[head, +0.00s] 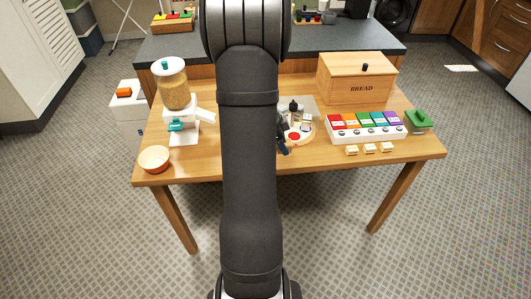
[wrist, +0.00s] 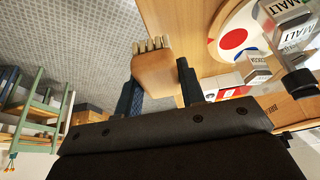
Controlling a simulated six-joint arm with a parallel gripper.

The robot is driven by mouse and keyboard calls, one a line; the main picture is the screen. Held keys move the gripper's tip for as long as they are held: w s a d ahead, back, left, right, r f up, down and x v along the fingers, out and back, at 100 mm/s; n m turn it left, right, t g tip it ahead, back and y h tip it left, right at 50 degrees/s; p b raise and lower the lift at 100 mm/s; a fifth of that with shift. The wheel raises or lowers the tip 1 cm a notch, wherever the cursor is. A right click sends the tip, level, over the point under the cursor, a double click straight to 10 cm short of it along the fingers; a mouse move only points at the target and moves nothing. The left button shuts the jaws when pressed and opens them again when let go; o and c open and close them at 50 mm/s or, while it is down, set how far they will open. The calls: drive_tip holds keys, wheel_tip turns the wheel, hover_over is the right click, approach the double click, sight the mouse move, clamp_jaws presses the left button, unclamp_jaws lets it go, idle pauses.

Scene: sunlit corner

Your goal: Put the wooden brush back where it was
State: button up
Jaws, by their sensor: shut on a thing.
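The wooden brush (wrist: 153,75) is a tan wooden block with pale bristle tufts along its upper end in the wrist view. My gripper (wrist: 160,88) is shut on it, with one dark finger on each side. In the wrist view the brush shows against the floor and the table's edge. In the head view my gripper (head: 283,138) shows only in part beside my arm, near the front of the table. The brush is hidden there behind my arm.
A round board with a red spot (head: 294,135) and small bottles (head: 293,107) stands right beside my gripper. A bread box (head: 357,80), a row of coloured bins (head: 366,127) and a green item (head: 418,120) are right. A dispenser (head: 174,90) and bowl (head: 154,159) are left.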

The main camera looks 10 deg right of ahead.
drive_tip(key=w+a+f, duration=0.4)
drive_tip(key=a, duration=0.1)
drive_tip(key=shift+f, duration=1.9)
drive_tip(key=shift+f, duration=0.15)
drive_tip(key=o, duration=1)
drive_tip(key=shift+c, duration=0.2)
drive_tip(key=v, duration=1.2)
drive_tip(key=shift+d, duration=0.1)
